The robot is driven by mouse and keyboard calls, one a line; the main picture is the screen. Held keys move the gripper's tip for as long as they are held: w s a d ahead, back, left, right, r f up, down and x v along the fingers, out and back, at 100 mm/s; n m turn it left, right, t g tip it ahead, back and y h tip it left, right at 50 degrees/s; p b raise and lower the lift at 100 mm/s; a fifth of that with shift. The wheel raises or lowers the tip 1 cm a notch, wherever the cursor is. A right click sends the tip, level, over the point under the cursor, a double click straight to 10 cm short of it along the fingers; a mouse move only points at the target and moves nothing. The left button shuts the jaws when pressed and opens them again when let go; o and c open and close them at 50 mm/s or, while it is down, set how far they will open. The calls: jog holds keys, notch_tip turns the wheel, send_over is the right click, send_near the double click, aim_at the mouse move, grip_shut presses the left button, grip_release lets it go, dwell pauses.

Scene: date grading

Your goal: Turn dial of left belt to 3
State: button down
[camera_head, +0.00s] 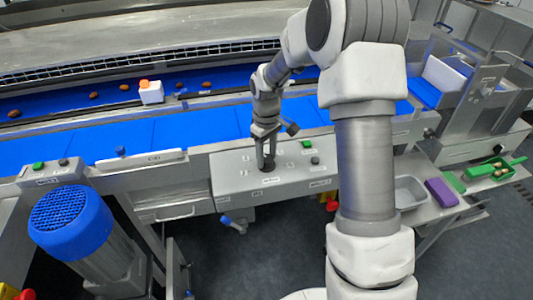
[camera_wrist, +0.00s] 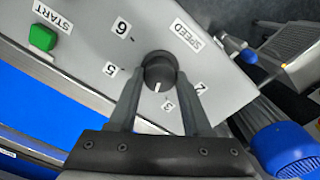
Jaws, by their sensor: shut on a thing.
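The black dial (camera_wrist: 158,68) is on a grey panel, with a white pointer mark on its lower edge. My gripper (camera_wrist: 160,76) is shut on the dial, one finger on each side. The mark points down in the wrist view, close to the 3 label (camera_wrist: 168,103) and slightly to its left. The labels 2 (camera_wrist: 199,87), 5 (camera_wrist: 110,69) and 6 (camera_wrist: 120,27) also show around the dial; no 4 is visible. A SPEED label (camera_wrist: 187,34) is beside it. In the head view my gripper (camera_head: 267,164) reaches down to the control panel (camera_head: 230,188) and mostly hides the dial.
A green START button (camera_wrist: 42,38) is on the same panel. Another black knob (camera_head: 315,160) is to the right, and a smaller panel (camera_head: 50,174) is at far left. Blue belts (camera_head: 180,128) run behind. A blue-capped machine (camera_head: 70,220) stands at the left front.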

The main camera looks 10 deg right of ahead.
aim_at(266, 158)
jog(key=n+p, duration=0.1)
jog(key=n, duration=0.4)
jog(key=shift+r, duration=0.1)
jog(key=shift+w, duration=0.1)
dwell(0.4)
jog(key=shift+c, duration=1.7)
grip_release()
notch_tip(266, 158, up, 17)
jog(key=shift+r+p, duration=0.15)
jog(key=shift+p, duration=0.3)
jog(key=shift+r, duration=0.1)
